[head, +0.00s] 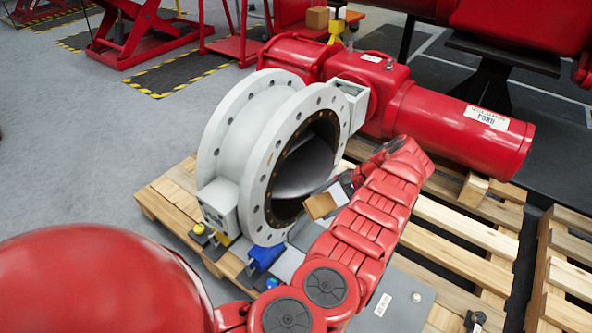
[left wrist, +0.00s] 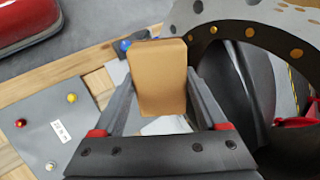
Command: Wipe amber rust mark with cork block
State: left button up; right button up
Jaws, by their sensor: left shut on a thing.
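The cork block (head: 319,206) is a small tan block close in front of the lower rim of the valve's opening in the head view. My left gripper (head: 332,197) is shut on it. In the left wrist view the cork block (left wrist: 158,78) stands upright between both fingers of the left gripper (left wrist: 160,95). The large grey-white valve (head: 262,160) stands on its side with its dark bore facing right. Small amber spots ring the bore; I cannot tell a separate amber rust mark. I cannot tell whether the block touches anything. My right gripper is not in view.
A red actuator (head: 455,122) is joined behind the valve. Both rest on a wooden pallet (head: 465,232). A grey plate (head: 412,290) with a label and small knobs lies at the front. A blue bracket (head: 265,257) is under the valve. Open floor lies left.

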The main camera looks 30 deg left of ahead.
aim_at(317, 199)
pick_arm(q)
jog(key=a+m+y, duration=0.1)
jog(key=s+a+r+m+y+p, duration=0.1)
jog(key=y, duration=0.1)
jog(key=s+a+y+p, duration=0.1)
jog(key=y, duration=0.1)
jog(key=shift+s+a+r+m, duration=0.15)
jog(key=shift+a+r+m, duration=0.05)
jog(key=shift+r+m, duration=0.2)
jog(key=shift+s+a+r+m+t+y+p, duration=0.1)
jog(key=shift+a+r+m+t+y+p, duration=0.6)
jog(key=shift+a, duration=0.75)
jog(key=shift+s+a+r+m+t+y+p, duration=0.1)
jog(key=shift+a+r+m+t+y+p, duration=0.35)
jog(key=shift+a+r+t+y+p, duration=0.65)
jog(key=shift+s+a+r+m+t+y+p, duration=0.1)
jog(key=shift+a+r+m+t+y+p, duration=0.35)
jog(key=shift+a+y, duration=1)
jog(key=shift+w+a+h, duration=0.1)
jog(key=shift+a+h, duration=0.25)
jog(key=shift+a, duration=0.95)
